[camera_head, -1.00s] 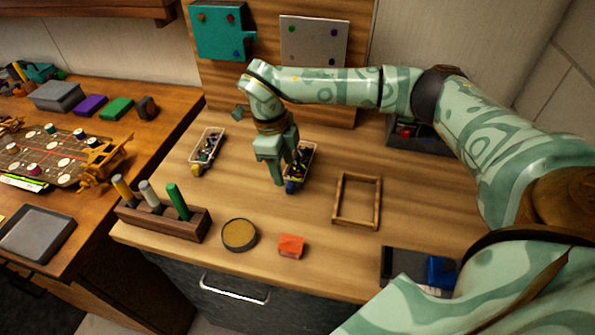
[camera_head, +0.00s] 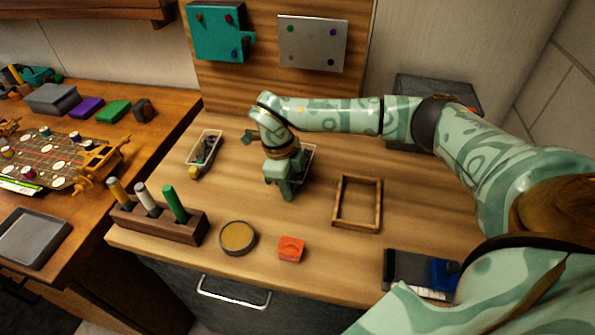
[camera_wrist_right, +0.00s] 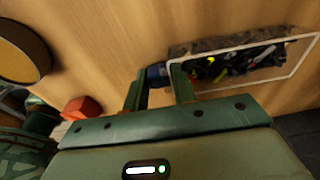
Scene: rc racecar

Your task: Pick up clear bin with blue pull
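The clear bin (camera_head: 308,153) with small dark parts sits on the wooden worktop, mostly hidden behind my right gripper (camera_head: 287,194) in the head view. In the right wrist view, the bin's pale rim (camera_wrist_right: 245,86) and its dark and yellow contents show at the right. Its blue pull (camera_wrist_right: 157,75) lies between the two fingers of my right gripper (camera_wrist_right: 158,82). The fingers are apart, one on each side of the pull; I cannot tell whether they touch it. My left gripper is not in view.
A similar bin with a yellow pull (camera_head: 193,173) stands to the left. A wooden frame (camera_head: 378,204), an orange block (camera_head: 290,249), a round tin (camera_head: 238,238) and a marker holder (camera_head: 158,223) surround the spot. A dark bin (camera_head: 409,87) stands at the back right.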

